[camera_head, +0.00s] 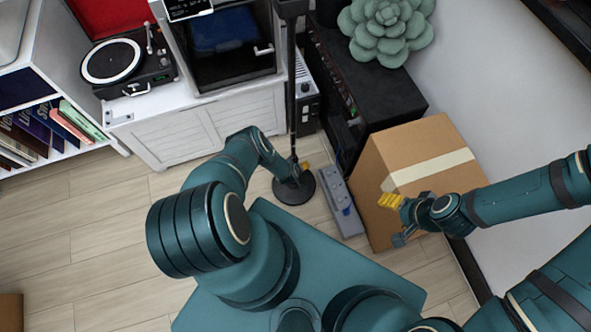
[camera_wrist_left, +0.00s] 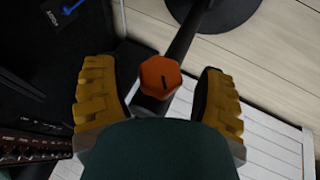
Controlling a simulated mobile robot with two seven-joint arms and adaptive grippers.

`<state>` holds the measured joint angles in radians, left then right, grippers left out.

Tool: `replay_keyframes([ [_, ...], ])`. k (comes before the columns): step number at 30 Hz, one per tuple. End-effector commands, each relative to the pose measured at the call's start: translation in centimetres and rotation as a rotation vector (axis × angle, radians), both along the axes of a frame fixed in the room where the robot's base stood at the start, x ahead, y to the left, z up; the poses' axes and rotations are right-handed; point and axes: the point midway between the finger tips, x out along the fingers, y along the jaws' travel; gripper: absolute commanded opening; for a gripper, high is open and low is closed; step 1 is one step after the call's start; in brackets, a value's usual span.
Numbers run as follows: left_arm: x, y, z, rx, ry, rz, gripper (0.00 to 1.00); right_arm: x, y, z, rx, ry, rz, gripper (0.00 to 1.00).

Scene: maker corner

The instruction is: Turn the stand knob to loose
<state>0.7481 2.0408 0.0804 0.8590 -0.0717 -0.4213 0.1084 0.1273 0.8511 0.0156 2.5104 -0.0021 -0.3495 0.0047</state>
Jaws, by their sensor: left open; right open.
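The stand (camera_head: 291,85) is a thin black pole on a round black base, upright on the floor. Its knob (camera_wrist_left: 158,77) is orange and faceted with a dark mark, on the pole in the left wrist view. My left gripper (camera_wrist_left: 157,92) is open, with one yellow finger on each side of the knob and visible gaps between. In the head view my left gripper (camera_head: 301,167) is mostly hidden behind its arm beside the pole, and the knob cannot be made out. My right gripper (camera_head: 397,220) is open and empty in front of the cardboard box.
The cardboard box (camera_head: 425,150) stands at the right by the wall. A grey power strip (camera_head: 342,203) lies beside the stand base. A white cabinet (camera_head: 190,132) with a turntable (camera_head: 118,62) is behind. Open wooden floor (camera_head: 85,235) lies to the left.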

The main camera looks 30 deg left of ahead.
Motion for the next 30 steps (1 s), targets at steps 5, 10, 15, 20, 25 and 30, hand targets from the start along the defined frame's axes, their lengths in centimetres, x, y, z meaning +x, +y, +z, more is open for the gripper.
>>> replay_keyframes([
  [5,-0.2,0.0,0.6,0.000,-0.001,0.000,0.71,0.0,0.0,0.0,0.000,0.000,0.000,0.70],
  [10,-0.9,-0.1,1.8,-0.001,0.000,-0.002,0.71,0.0,0.0,0.0,0.000,0.000,0.000,0.70],
  [15,-1.9,-0.3,3.5,-0.001,0.001,0.000,0.71,0.0,0.0,0.0,0.000,0.000,0.000,0.70],
  [20,-2.9,-0.4,5.2,-0.001,0.001,0.000,0.71,0.0,0.0,0.0,0.000,0.000,0.000,0.70],
  [25,-4.1,-0.6,7.2,-0.001,0.001,0.000,0.71,0.0,0.0,0.0,0.000,0.000,0.000,0.70],
  [30,-5.1,-0.7,9.0,0.001,0.001,-0.001,0.71,0.0,0.0,0.0,0.000,0.000,0.000,0.70],
])
